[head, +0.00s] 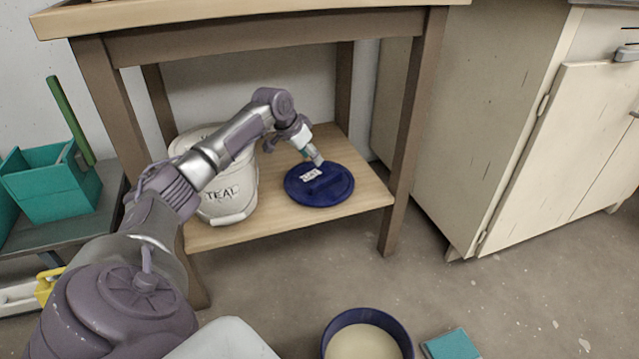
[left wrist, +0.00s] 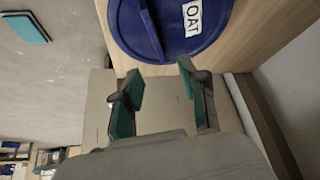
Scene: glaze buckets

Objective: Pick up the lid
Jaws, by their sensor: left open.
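The lid (head: 327,190) is a round dark blue disc with a white label, lying flat on the table's lower shelf. In the left wrist view the lid (left wrist: 204,42) fills the top, its label reads OAT, and a raised bar crosses it. My left gripper (head: 316,160) is over the lid's far edge in the head view. In the left wrist view its two teal-padded fingers (left wrist: 158,82) are apart, with nothing between them, and their tips are near the lid's rim. Whether they touch the lid I cannot tell. My right gripper is not in view.
A white bucket labelled TEAL (head: 228,192) stands left of the lid, partly behind my arm. Table legs (head: 407,130) frame the shelf (head: 365,195). A blue-rimmed bucket (head: 328,342) and a teal item (head: 452,345) are on the floor. A cabinet (head: 490,120) stands at right.

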